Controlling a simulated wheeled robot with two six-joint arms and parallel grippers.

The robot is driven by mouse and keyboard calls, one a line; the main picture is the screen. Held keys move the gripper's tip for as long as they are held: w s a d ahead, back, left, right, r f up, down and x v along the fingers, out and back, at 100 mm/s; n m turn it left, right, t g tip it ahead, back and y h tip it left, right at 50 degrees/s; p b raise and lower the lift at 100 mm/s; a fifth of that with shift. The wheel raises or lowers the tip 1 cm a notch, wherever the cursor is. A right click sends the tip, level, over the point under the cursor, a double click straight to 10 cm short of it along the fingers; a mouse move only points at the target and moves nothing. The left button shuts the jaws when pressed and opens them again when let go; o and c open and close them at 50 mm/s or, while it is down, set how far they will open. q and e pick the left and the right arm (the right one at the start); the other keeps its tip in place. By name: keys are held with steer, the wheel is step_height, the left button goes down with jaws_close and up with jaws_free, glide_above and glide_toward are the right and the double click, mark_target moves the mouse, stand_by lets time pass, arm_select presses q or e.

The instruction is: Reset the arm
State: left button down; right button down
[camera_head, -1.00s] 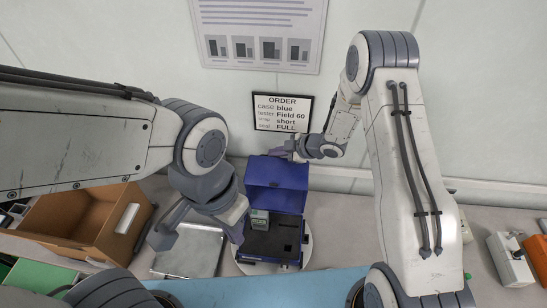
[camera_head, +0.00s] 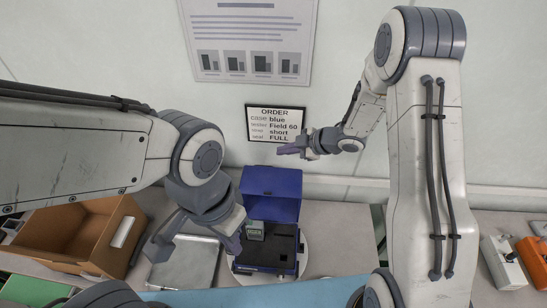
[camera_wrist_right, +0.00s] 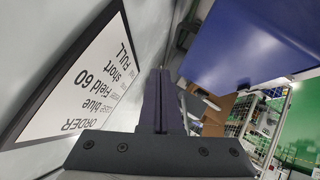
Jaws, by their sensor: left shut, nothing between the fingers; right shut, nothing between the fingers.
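My right gripper (camera_head: 284,151) is above the raised blue lid of the case (camera_head: 271,192), just under the ORDER sign (camera_head: 275,124). Its fingers are shut and empty; they also show close up in the right wrist view (camera_wrist_right: 168,98), between the sign on the left and a blue surface on the right. My left gripper (camera_head: 235,242) hangs low beside the left side of the case and is shut and empty. It partly covers the view near a grey-green tester (camera_head: 255,230) lying in the open case's dark insert.
The case stands on a pale round plate (camera_head: 303,262). A brown cardboard box (camera_head: 112,240) and a metallic tray (camera_head: 190,266) lie to the left. A white device (camera_head: 505,262) and an orange one (camera_head: 535,257) lie at right. The wall is close behind the case.

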steer(key=shift+w+v, duration=0.15)
steer(key=shift+v, duration=0.8)
steer(key=shift+w+v, duration=0.15)
steer(key=shift+v, duration=0.85)
steer(key=s+a+r+m+t+h+b, duration=0.1)
steer(key=s+a+r+m+h+b, duration=0.25)
steer(key=s+r+m+h, duration=0.2)
steer(key=s+a+m+g+h+b, duration=0.1)
steer(key=s+m+g, duration=0.4)
steer(key=s, duration=2.2)
steer(key=shift+a+f+g+h+b, duration=0.4)
steer(key=shift+a+g+b, duration=0.35)
steer(key=shift+g, duration=0.25)
